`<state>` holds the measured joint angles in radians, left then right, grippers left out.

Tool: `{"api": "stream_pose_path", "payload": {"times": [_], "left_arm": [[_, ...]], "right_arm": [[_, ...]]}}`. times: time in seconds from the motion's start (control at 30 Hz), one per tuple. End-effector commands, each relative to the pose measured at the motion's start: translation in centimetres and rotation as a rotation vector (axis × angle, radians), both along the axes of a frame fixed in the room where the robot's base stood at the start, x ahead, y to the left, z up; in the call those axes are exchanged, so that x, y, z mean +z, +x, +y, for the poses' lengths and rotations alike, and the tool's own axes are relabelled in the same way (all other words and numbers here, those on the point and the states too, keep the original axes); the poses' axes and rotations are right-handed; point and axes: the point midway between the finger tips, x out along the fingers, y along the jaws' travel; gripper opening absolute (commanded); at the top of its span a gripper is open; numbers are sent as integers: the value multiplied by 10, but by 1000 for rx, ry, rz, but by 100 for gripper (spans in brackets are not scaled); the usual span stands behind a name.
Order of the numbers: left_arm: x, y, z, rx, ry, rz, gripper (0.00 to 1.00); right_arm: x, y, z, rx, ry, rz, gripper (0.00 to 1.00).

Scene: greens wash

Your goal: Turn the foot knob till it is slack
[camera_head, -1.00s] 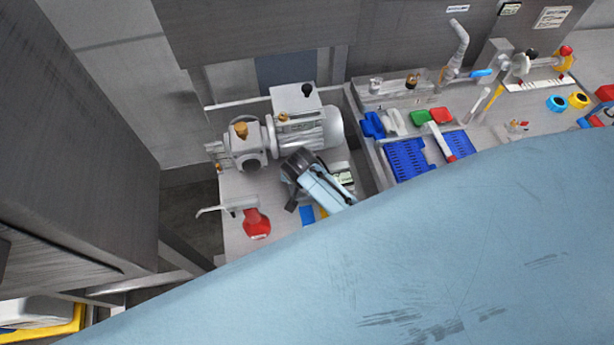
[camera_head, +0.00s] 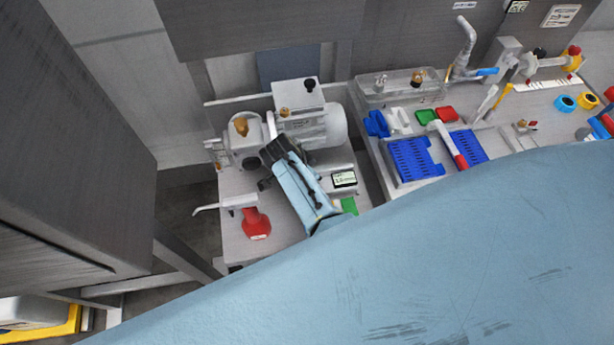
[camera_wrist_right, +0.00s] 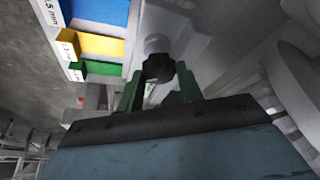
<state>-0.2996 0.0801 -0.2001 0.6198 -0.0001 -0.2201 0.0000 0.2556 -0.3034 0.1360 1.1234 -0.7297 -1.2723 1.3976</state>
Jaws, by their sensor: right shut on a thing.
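The foot knob (camera_wrist_right: 159,67) is a dark, lobed knob in the right wrist view, under a pale metal part. My right gripper (camera_wrist_right: 160,86) is shut on it, with a green fingertip on each side. In the head view my right gripper (camera_head: 298,188) is beside the pump and motor unit (camera_head: 305,128), its wrist tilted; its fingertips and the knob are hidden there. My left gripper is not in view.
Blue (camera_wrist_right: 100,10), yellow (camera_wrist_right: 102,46) and green (camera_wrist_right: 105,68) labelled blocks sit close by. My pale blue arm covers the front.

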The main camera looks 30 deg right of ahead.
Motion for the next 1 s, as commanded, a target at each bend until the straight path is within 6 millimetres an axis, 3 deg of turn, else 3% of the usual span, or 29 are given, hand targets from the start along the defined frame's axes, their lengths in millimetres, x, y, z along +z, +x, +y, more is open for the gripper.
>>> {"api": "stream_pose_path", "payload": {"times": [0.5, 0.53, 0.67, 1.0], "left_arm": [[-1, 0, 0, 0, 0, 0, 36], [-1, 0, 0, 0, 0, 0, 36], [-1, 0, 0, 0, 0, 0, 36], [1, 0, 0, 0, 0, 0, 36]], "right_arm": [[1, 1, -1, -19, -1, -2, 14], [1, 1, -1, -18, -1, -1, 40], [0, 1, -1, -18, -1, -1, 57], [2, 0, 0, -17, 0, -1, 58]]}}
